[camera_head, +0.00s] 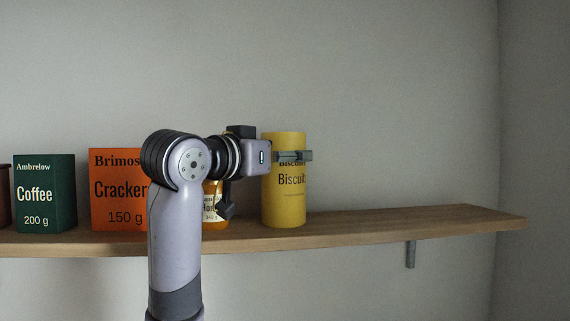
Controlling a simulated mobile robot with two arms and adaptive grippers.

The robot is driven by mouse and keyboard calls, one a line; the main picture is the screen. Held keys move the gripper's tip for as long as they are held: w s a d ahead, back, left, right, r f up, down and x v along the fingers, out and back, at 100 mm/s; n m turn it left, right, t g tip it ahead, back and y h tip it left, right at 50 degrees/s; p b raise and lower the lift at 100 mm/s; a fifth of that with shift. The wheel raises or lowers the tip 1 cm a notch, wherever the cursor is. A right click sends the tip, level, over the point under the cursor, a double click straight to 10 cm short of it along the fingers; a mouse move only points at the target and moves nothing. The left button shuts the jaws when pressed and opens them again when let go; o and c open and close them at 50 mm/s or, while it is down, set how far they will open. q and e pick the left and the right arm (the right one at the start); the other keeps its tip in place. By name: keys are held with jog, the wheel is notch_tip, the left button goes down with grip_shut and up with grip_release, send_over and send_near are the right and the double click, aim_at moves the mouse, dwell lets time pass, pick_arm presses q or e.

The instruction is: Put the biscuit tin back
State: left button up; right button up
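The biscuit tin (284,205) is a tall yellow cylinder with dark lettering, upright over the wooden shelf, right of the other goods. Its base appears at the shelf's surface; I cannot tell whether it rests there or is just above. My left gripper (294,156) reaches it from the left, with one grey finger across the front of its upper part. The other finger is hidden, so I cannot tell whether the fingers press on the tin or stand around it. My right gripper is not in view.
On the wooden shelf (420,225) stand a green coffee box (45,193), an orange cracker box (118,190) and a jar (211,206) partly hidden by my arm. A brown item (4,195) is cut off at the left edge. The shelf right of the tin is clear.

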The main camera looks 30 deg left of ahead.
pick_arm(q)
jog(key=o, duration=1.2)
jog(key=shift+s, duration=0.2)
jog(key=shift+c, duration=0.2)
jog(key=shift+o, duration=0.7)
jog(key=shift+s+r, duration=0.1)
jog(key=shift+s, duration=0.1)
jog(key=shift+o, duration=1.3)
jog(key=shift+w, duration=0.2)
jog(key=s+a+b, duration=0.1)
jog(key=s+b, duration=0.2)
jog(key=s, duration=0.9)
jog(key=shift+a, duration=0.35)
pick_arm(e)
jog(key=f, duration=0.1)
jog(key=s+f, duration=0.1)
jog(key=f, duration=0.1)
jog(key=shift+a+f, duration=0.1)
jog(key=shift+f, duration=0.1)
